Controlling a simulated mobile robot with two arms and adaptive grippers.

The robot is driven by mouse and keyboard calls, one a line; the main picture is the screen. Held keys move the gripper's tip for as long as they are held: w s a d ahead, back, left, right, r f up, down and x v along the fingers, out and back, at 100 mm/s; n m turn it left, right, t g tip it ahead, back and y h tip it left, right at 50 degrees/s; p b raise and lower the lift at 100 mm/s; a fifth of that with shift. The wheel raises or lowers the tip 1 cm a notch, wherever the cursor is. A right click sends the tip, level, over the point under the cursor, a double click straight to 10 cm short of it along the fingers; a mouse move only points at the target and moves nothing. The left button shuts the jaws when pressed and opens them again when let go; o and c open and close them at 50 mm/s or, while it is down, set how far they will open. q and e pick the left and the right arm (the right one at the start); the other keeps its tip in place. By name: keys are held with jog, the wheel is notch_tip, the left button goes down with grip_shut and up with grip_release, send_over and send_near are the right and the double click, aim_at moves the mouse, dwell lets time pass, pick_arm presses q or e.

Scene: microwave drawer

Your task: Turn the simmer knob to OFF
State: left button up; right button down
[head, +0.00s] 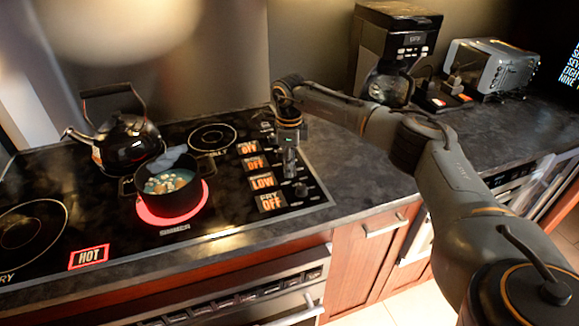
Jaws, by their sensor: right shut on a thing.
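The simmer knob is in the knob column at the cooktop's right edge, beside the lit LOW label (262,181). It is mostly hidden by my right gripper (290,166). That gripper points down from above and is shut on the knob. The simmer burner (205,203) glows red under a dark pot (172,197) with food in bluish liquid, in front of the word SIMMER. My left gripper is out of view.
Other displays in the column read OFF, and a free knob (300,190) sits just nearer. A black kettle (125,142) stands behind the pot. A red HOT sign (88,257) is lit at the front. A coffee maker (390,50) and toaster (490,65) stand back right.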

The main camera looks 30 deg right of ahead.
jog(key=n+b, duration=0.1)
jog(key=n, duration=0.3)
jog(key=shift+r+n, duration=0.1)
jog(key=shift+n, duration=1.8)
jog(key=shift+b, duration=0.3)
jog(key=c, duration=1.1)
grip_release()
jog(key=shift+s, duration=0.1)
jog(key=shift+o, duration=0.2)
notch_tip(320, 180, up, 12)
